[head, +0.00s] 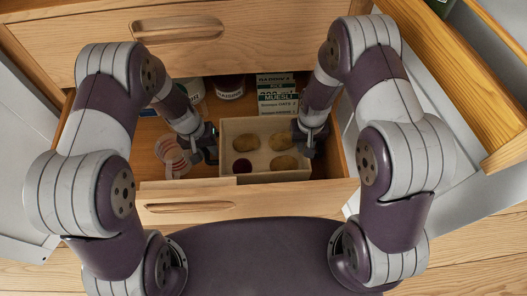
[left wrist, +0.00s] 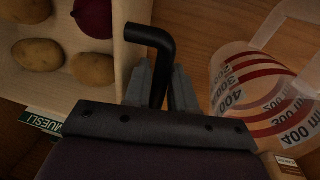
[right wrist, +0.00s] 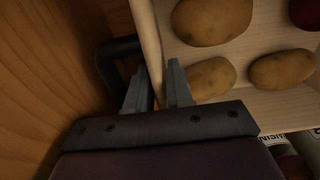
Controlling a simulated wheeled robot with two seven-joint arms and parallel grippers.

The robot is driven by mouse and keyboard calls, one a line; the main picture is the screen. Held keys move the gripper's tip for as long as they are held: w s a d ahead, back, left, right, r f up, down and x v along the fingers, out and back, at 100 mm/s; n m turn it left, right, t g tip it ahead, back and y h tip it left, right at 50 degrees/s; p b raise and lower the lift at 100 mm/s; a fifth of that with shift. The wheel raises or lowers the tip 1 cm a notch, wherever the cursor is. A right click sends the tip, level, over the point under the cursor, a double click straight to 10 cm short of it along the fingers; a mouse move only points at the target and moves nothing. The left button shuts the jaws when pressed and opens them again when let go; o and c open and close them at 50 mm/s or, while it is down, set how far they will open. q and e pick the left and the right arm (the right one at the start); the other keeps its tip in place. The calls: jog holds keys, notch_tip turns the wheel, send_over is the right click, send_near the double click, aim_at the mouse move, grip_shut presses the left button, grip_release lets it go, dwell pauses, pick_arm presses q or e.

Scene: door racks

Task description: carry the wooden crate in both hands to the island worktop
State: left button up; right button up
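The wooden crate (head: 270,177) is pale and open-topped, with several potatoes and a dark red vegetable inside. It is in the open drawer. My left gripper (head: 207,150) is at the crate's left side. In the left wrist view, its fingers (left wrist: 162,85) are closed on either side of the crate's black handle (left wrist: 150,36). My right gripper (head: 308,137) is at the crate's right side. In the right wrist view, its fingers (right wrist: 157,85) are a little apart beside the other black handle (right wrist: 104,65); a finger partly hides that handle. The island worktop is not identifiable.
The drawer front (head: 205,205) is close before the crate. A red-marked measuring cup (head: 172,155) stands left of it in the drawer. A muesli box (head: 277,97) and a jar (head: 229,87) are behind. A closed drawer (head: 250,45) is above.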

pick_arm(q)
grip_shut()
pick_arm(e)
grip_shut()
pick_arm(q)
jog(key=shift+r, duration=0.15)
pick_arm(e)
jog(key=shift+r, duration=0.15)
